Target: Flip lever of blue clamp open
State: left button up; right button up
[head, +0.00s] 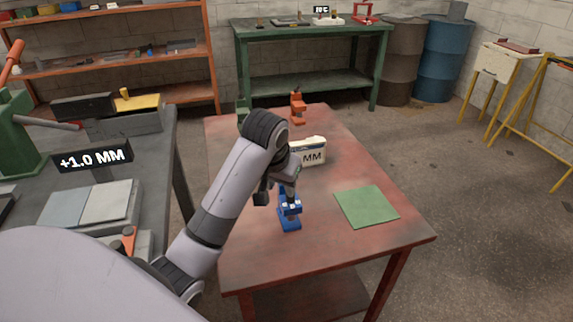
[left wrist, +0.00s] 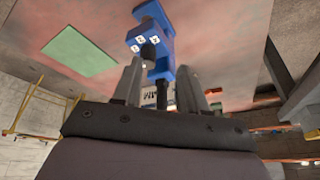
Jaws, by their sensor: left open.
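The blue clamp (head: 289,214) stands on the near middle of the red-brown table (head: 255,262). In the left wrist view the blue clamp (left wrist: 153,32) shows small white marked squares and a dark knob; a blue part with a dark end reaches down between the fingers. My left gripper (head: 277,190) is at the top of the clamp, partly hidden by my own wrist. In the left wrist view its fingers (left wrist: 163,75) are apart, one on each side of that blue part. I cannot tell whether either finger touches it. My right gripper is not in view.
An orange clamp (head: 297,108) and a green clamp (head: 243,111) stand at the table's far end. A white sign (head: 313,152) stands behind my wrist. A green mat (head: 366,207) lies right of the blue clamp. A grey bench (head: 150,150) is at left.

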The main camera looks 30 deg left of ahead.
pick_arm(q)
jog(key=w+a+r+n, duration=0.1)
jog(key=w+a+r, duration=0.1)
jog(key=w+r, duration=0.3)
jog(key=shift+s+x, duration=0.15)
jog(key=shift+x, duration=1.2)
jog(key=shift+s+x, duration=0.15)
jog(key=shift+x, duration=1.2)
grip_shut()
